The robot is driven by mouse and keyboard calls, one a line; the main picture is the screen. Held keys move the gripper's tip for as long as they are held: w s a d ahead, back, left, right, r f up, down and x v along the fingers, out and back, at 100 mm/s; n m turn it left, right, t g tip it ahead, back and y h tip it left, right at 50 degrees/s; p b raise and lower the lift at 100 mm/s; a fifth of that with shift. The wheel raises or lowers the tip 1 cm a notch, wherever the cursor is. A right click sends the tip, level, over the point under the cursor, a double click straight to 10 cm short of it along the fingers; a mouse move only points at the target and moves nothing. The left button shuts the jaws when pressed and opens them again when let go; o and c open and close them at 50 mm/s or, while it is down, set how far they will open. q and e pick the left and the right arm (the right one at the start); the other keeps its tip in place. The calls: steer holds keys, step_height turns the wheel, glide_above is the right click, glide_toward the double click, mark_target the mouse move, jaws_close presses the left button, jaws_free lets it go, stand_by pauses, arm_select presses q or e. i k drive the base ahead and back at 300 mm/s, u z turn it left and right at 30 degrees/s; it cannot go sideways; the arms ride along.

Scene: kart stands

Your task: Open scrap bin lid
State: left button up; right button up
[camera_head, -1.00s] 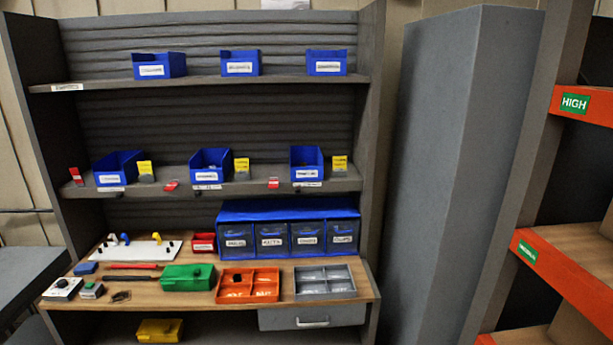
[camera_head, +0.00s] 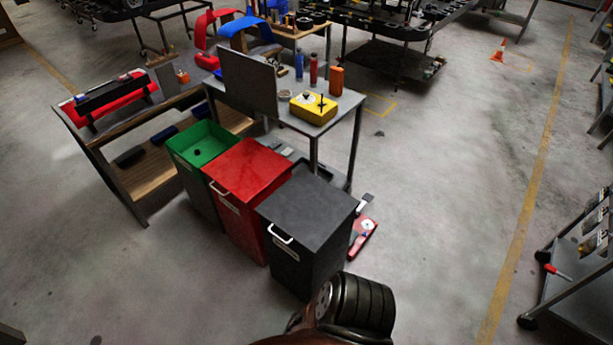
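Three bins stand in a row on the floor in the middle of the head view. The green bin (camera_head: 205,147) is open at the top, with a small dark thing inside. The red bin (camera_head: 250,170) has a flat red lid, shut, with a white handle at its front edge. The dark grey bin (camera_head: 307,207) has a flat lid, shut, also with a white handle. Their front labels are too small to read, so I cannot tell which is the scrap bin. Neither of my grippers is in view.
A grey table (camera_head: 345,104) with a yellow box (camera_head: 314,108) stands behind the bins. A wooden bench (camera_head: 140,133) is at left. Black ribbed round things (camera_head: 365,305) lie at the bottom edge, near the grey bin. The floor (camera_head: 130,275) in front and left is clear.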

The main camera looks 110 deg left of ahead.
mark_target(245, 170)
steer(key=u, duration=4.25)
steer(key=k, duration=0.6)
steer(key=u, duration=0.65)
steer(key=i, duration=1.3)
steer(key=u, duration=0.2)
